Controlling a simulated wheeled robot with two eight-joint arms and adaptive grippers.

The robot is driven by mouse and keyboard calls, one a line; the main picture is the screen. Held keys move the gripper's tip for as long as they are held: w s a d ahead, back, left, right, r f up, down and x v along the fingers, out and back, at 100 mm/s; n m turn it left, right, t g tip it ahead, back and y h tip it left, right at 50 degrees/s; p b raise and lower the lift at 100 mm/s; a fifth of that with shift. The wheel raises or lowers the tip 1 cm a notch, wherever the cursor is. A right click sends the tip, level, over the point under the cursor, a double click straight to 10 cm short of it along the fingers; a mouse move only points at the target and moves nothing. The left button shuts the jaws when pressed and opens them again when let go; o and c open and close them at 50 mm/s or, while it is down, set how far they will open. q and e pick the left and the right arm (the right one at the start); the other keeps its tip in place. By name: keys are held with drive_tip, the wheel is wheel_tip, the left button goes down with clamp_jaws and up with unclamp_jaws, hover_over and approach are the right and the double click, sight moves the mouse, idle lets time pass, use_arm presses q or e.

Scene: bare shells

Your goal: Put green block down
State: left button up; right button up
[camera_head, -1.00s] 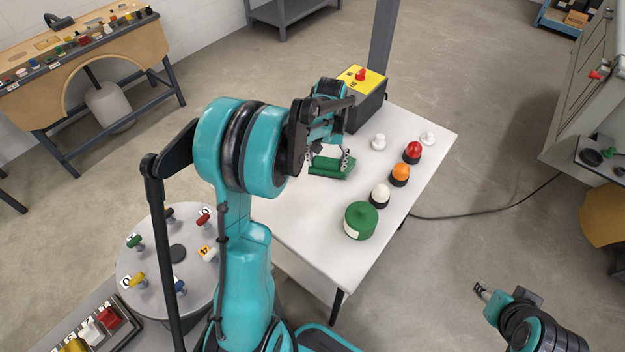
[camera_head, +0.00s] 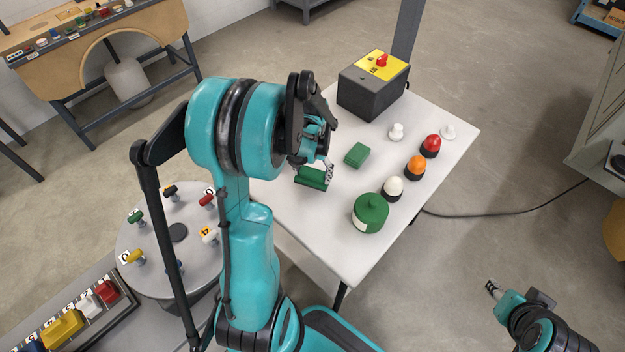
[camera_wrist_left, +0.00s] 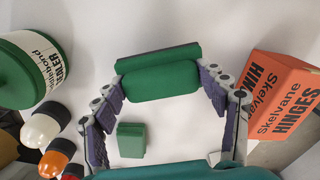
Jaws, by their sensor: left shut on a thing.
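My left gripper (camera_head: 315,172) is over the white table, its fingers at the two ends of a green block (camera_head: 311,178). In the left wrist view, this block (camera_wrist_left: 160,82) has a rounded green front and a darker flat strip behind, held between the fingertips (camera_wrist_left: 162,83). I cannot tell whether it touches the table. A second, smaller-looking green block (camera_head: 357,154) lies on the table, apart from the gripper; it also shows in the left wrist view (camera_wrist_left: 131,140). My right gripper (camera_head: 491,288) is over the floor at lower right, too small to read.
The white table (camera_head: 300,235) carries a green tin (camera_head: 370,214), white, orange (camera_head: 416,166) and red domed lamps, white knobs and a grey-yellow switch box (camera_head: 372,88). An orange hinges box (camera_wrist_left: 285,95) stands beside the left gripper. A round grey turntable (camera_head: 150,260) is at left.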

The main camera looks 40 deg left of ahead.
sight(312, 179)
use_arm(q)
wheel_tip(312, 179, down, 4)
drive_tip(key=shift+w+r+b, duration=0.1)
drive_tip(key=shift+r+b, duration=0.1)
drive_tip(key=shift+b, duration=0.5)
drive_tip(key=shift+r, duration=0.1)
drive_tip(key=shift+f, duration=0.2)
drive_tip(key=o, duration=1.4)
drive_tip(key=shift+r, duration=0.1)
drive_tip(key=shift+o, duration=0.2)
